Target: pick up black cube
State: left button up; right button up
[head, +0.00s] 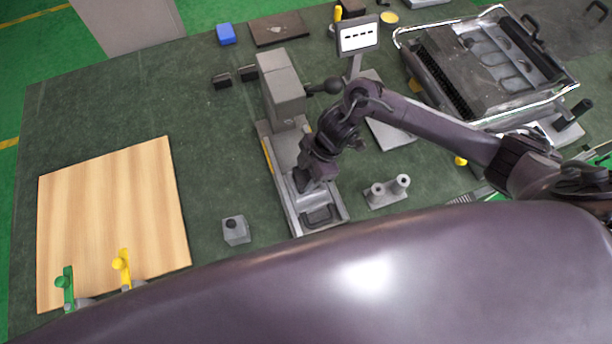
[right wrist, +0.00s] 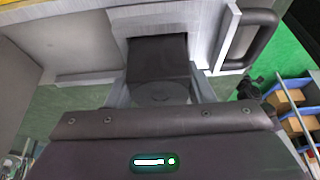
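A black cube (right wrist: 158,58) shows in the right wrist view, sitting against a light grey metal fixture. It lies between the two fingers of my right gripper (right wrist: 160,88). The fingers flank its sides, but I cannot tell whether they press on it. In the head view my right gripper (head: 303,182) points down at the long grey fixture (head: 284,165) in the middle of the table. There the cube is mostly hidden by the gripper and cannot be made out clearly. My left gripper is not in view.
A grey block tower (head: 281,88) stands just behind the gripper. A small display (head: 357,36) and a metal box (head: 490,75) are to the right. A wooden board (head: 110,215) lies left. A grey block with a black knob (head: 236,231) stands near. The green table between is clear.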

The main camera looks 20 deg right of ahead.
jog(key=c, duration=0.6)
jog(key=shift+r, duration=0.1)
